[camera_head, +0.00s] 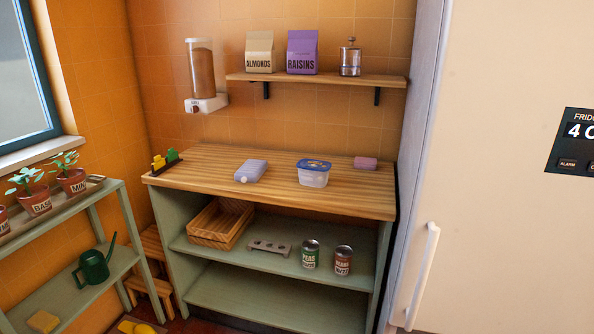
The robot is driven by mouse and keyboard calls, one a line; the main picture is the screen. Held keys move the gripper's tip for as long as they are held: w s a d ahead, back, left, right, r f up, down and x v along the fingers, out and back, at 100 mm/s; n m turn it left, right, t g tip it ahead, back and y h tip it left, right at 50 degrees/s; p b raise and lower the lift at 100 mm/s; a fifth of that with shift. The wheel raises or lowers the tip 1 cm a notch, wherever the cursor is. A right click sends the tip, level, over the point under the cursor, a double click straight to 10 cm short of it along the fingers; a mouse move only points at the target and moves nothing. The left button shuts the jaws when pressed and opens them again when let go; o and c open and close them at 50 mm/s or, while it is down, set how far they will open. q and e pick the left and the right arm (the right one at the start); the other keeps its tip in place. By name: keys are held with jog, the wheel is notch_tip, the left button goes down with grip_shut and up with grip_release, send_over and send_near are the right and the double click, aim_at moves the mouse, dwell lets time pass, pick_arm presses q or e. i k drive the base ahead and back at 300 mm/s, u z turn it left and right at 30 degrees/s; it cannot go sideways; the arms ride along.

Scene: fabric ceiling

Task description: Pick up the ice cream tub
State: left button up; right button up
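The ice cream tub (313,173) looks to be the clear tub with a blue lid, standing upright on the wooden counter (220,181), right of its middle. Its contents look pale. Nothing touches it. Neither of my grippers shows in the head view.
A lavender container (250,171) lies left of the tub and a small pink block (365,163) sits to its right. A wall shelf (330,79) hangs above. The fridge (500,200) with its handle (424,275) stands at the right. A plant rack (105,262) stands at the left.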

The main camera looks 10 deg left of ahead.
aim_at(312, 173)
jog(key=u, duration=1.65)
jog(key=i, duration=2.9)
jog(key=z, duration=0.6)
